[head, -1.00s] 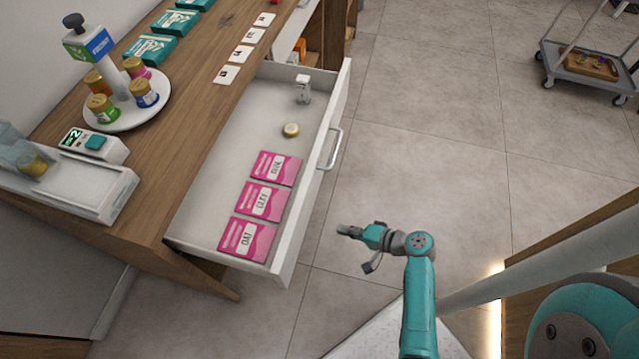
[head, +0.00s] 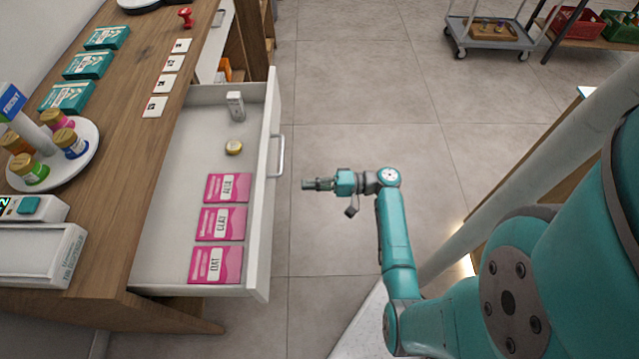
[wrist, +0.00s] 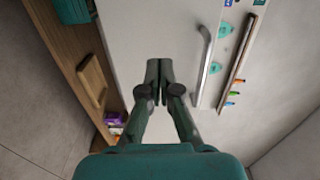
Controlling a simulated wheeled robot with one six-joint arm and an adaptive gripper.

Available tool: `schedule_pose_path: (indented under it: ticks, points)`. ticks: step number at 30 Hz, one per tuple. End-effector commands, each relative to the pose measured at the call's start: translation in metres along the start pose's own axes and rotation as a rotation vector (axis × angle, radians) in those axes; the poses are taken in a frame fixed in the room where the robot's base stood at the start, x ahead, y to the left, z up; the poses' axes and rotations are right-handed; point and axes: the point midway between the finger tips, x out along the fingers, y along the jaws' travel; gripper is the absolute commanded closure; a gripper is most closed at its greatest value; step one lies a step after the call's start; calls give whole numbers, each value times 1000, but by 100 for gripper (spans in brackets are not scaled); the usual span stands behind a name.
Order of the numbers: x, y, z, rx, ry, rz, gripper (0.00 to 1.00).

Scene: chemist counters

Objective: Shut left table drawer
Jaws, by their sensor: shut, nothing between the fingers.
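The table drawer (head: 261,215) is pulled open from the wooden counter (head: 115,160), its white front facing right. Its bar handle (head: 276,157) is on that front and also shows in the wrist view (wrist: 205,65). In the wrist view my shut fingertips (wrist: 159,70) show against the white drawer front.
On the counter stand a round white tray (head: 88,165) with coloured jars, teal boxes (head: 88,65), white cards (head: 163,83) and a red stamp (head: 186,17). A grey trolley (head: 490,40) stands at the back right. The tiled floor right of the drawer is clear.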

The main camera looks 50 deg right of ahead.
Motion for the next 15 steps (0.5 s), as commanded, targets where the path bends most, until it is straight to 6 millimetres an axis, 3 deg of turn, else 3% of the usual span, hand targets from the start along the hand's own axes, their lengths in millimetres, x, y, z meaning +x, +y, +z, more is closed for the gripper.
schedule_pose_path:
  ticks: [9,15]
  points:
    - [56,0,1,0,-3,0,100]
    - [77,0,1,0,-1,0,100]
